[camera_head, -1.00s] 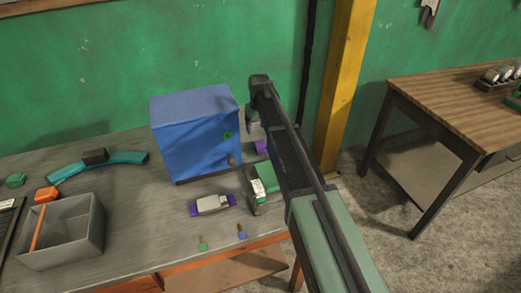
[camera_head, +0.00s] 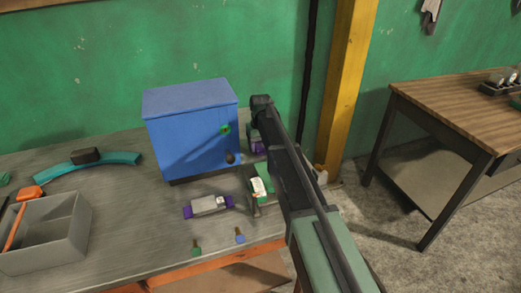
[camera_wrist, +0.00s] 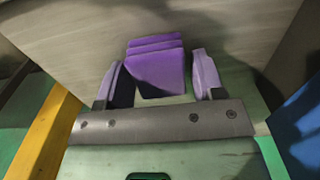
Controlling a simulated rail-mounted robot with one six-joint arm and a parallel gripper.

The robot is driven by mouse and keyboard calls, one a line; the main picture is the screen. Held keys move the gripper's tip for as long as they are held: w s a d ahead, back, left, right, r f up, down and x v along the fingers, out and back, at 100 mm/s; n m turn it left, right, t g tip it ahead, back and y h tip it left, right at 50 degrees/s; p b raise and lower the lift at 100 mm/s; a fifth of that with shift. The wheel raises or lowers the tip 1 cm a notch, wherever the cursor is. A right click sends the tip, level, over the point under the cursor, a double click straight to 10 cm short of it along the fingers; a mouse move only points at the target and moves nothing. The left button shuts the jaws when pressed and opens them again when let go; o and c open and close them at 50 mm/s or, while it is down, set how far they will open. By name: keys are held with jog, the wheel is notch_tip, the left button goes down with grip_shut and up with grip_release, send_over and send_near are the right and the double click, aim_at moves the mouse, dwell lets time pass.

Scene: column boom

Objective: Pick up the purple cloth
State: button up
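The purple cloth (camera_head: 257,147) is a small folded stack on the grey workbench (camera_head: 130,206), right of the blue cabinet and partly hidden by my arm. In the wrist view the cloth (camera_wrist: 157,70) shows its folded layers between my two fingers. My gripper (camera_wrist: 160,74) is open, with one finger on each side of the cloth and a visible gap at the right finger. Whether the fingertips reach down beside the cloth or stay above it, I cannot tell. In the head view the fingers are mostly hidden behind the arm.
The blue cabinet (camera_head: 190,132) stands close to the cloth. A green box (camera_head: 262,184) with a white label and a grey-purple item (camera_head: 208,206) lie nearer the front. Two keys (camera_head: 239,236) lie near the edge. A grey bin (camera_head: 82,238) is at left. A yellow post (camera_head: 345,95) rises behind.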

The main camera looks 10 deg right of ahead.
aim_at(260, 144)
jog(key=c, duration=0.7)
jog(key=shift+r, duration=0.1)
notch_tip(260, 144, up, 20)
jog(key=p, duration=2)
